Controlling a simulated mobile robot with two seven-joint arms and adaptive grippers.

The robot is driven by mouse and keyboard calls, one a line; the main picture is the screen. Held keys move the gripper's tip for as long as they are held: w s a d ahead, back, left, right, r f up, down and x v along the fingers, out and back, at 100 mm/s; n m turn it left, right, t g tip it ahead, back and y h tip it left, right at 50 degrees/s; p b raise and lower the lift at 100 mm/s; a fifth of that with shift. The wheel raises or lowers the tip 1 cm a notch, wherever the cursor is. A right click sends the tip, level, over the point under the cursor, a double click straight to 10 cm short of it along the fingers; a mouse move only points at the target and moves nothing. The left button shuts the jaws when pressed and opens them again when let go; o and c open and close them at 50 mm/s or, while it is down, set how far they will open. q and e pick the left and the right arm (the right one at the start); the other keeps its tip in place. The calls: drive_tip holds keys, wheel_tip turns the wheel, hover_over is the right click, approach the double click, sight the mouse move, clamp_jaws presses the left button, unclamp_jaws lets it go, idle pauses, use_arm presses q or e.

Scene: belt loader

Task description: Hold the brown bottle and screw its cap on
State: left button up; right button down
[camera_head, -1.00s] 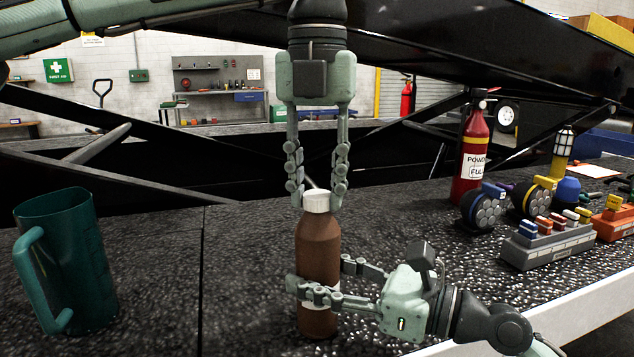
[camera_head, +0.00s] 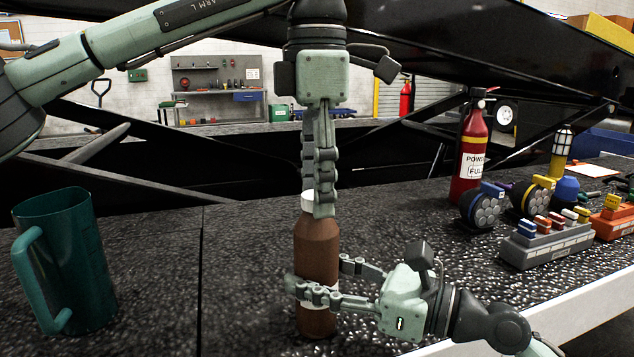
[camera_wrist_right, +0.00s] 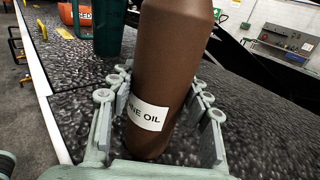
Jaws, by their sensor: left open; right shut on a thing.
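The brown bottle (camera_head: 317,250) stands upright on the dark speckled surface, with a white cap (camera_head: 307,201) at its top. In the right wrist view the bottle (camera_wrist_right: 168,65) fills the middle and shows a white label ending in "OIL". My right gripper (camera_head: 318,290) is shut around the bottle's lower body, one finger on each side. My left gripper (camera_head: 318,205) points straight down over the cap and is open. Its near finger hides part of the cap and neck. Whether the fingers touch the cap, and how the cap sits on the thread, I cannot tell.
A green jug (camera_head: 68,265) stands at the left. A red extinguisher (camera_head: 470,150), round-faced devices (camera_head: 485,205) and a grey block with coloured switches (camera_head: 545,242) stand at the right. The surface between jug and bottle is clear.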

use_arm(q)
drive_tip(key=shift+r, duration=0.1)
wheel_tip(320, 180, up, 12)
idle(0.5)
use_arm(e)
drive_tip(key=c, duration=0.6)
unclamp_jaws()
drive_tip(key=shift+c, duration=0.2)
drive_tip(key=v, duration=1)
drive_tip(key=shift+s+d, duration=0.15)
drive_tip(key=shift+d, duration=0.2)
drive_tip(key=shift+s+d, duration=0.3)
drive_tip(key=shift+d, duration=0.25)
